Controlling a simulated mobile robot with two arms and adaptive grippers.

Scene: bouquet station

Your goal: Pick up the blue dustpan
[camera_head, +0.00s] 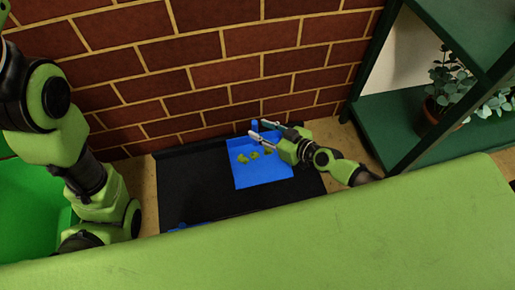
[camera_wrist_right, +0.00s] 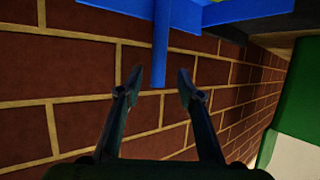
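The blue dustpan (camera_head: 264,179) lies on a black mat (camera_head: 190,190) by the brick wall, with several small green bits (camera_head: 254,155) in its pan. My right gripper (camera_head: 259,130) is open at the far side of the pan. In the right wrist view the dustpan's blue handle (camera_wrist_right: 160,50) points in between the spread fingers (camera_wrist_right: 158,82), and its end lies about level with the fingertips. A gap shows on both sides of the handle. My left arm is at the left, but its gripper does not show.
A brick wall (camera_head: 200,75) stands right behind the mat. A dark green shelf (camera_head: 385,125) with a potted plant (camera_head: 445,90) is at the right. A green bin (camera_head: 25,200) is at the left. A small blue thing (camera_head: 178,227) shows at the mat's near edge, mostly hidden.

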